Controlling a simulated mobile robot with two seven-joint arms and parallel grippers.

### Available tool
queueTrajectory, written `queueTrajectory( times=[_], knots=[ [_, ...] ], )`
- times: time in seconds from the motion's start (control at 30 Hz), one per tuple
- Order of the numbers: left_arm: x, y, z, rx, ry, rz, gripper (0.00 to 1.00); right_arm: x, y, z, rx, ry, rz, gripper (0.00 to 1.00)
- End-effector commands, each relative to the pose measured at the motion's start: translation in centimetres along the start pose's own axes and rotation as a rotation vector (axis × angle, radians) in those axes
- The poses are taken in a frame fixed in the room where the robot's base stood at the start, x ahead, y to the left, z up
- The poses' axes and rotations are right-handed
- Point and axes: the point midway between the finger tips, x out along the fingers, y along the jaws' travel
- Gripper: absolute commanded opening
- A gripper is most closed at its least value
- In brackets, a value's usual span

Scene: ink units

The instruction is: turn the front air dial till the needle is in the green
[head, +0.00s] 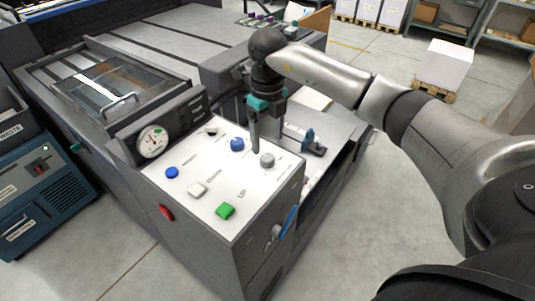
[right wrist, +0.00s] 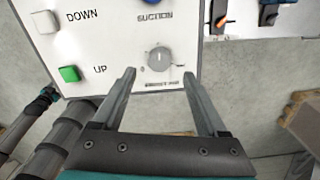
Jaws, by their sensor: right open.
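The front air dial is the grey knob (head: 267,160) at the right back of the white panel (head: 207,212). In the right wrist view this grey dial (right wrist: 159,57) lies just beyond the fingertips, with a blurred label under it. My right gripper (head: 255,148) points down over the panel beside the dial. Its two fingers (right wrist: 159,74) are apart and empty, with the dial centred beyond the gap. The round gauge (head: 152,141) has a green patch at its upper right; its needle is too small to read surely.
A blue knob (head: 237,145) and a small dark knob (head: 211,130) stand near the grey dial. Blue (head: 172,172), white (head: 197,190) and green (head: 226,211) buttons line the near side. A red button (head: 166,212) is on the front face.

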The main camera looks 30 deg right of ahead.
Motion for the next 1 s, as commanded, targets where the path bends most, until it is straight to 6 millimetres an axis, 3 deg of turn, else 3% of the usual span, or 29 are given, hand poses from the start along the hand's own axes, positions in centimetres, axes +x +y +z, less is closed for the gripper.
queueTrajectory(
  times=[0.1, 0.3, 0.7, 1.0],
  knots=[
    [0.3, -0.4, 0.1, -0.002, -0.001, -0.006, 0.79, 2.5, 0.1, -0.1, 0.001, 0.003, 0.001, 0.76],
    [0.6, -0.6, 0.1, -0.005, -0.001, -0.008, 0.79, 4.9, 0.0, 0.0, 0.000, 0.001, 0.000, 0.76],
    [0.6, -0.7, 0.0, -0.006, 0.001, -0.009, 0.79, 5.6, 0.0, 0.0, 0.001, -0.001, 0.000, 0.76],
    [0.6, -0.7, -0.1, -0.005, 0.002, -0.009, 0.79, 5.5, 0.0, 0.0, 0.001, -0.001, 0.000, 0.42]
  ],
)
